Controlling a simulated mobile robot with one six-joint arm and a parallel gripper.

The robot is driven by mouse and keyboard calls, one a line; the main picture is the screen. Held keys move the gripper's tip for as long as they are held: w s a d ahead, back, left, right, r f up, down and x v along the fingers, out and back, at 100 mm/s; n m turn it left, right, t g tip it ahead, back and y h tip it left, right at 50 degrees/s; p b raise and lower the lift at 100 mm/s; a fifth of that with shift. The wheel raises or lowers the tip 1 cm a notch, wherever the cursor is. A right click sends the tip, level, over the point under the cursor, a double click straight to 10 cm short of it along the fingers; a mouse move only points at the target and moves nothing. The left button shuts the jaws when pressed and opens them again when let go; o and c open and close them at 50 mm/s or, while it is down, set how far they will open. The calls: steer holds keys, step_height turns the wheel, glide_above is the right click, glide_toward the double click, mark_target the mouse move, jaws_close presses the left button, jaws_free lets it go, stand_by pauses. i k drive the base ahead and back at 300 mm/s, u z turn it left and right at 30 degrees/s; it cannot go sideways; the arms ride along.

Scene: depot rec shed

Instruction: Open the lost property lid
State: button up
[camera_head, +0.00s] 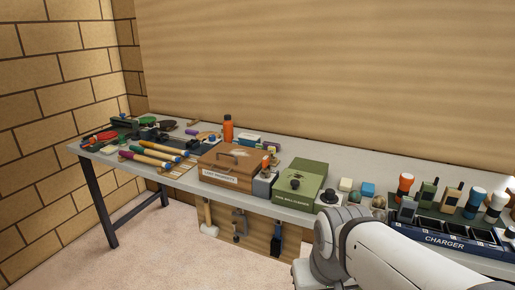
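A brown wooden box (212,172) stands on the middle of the long table. It has a pale label on its front, too small to read surely, and I take it for the lost property box. Its lid (240,152) lies shut on top and carries a dark arched handle. My white arm comes in from the lower right, in front of the table. My gripper does not show, so its state is hidden.
A green box (298,184) with a dark knob stands right of the wooden box, with a small grey container (264,183) between. Rolled handles (152,160) lie at left. An orange bottle (228,128) stands behind. A charger rack (445,237) is at right.

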mark_target(239, 159)
steer(key=z, duration=0.05)
steer(key=k, duration=0.6)
steer(key=u, duration=0.55)
steer(key=i, duration=1.55)
steer(key=z, duration=0.3)
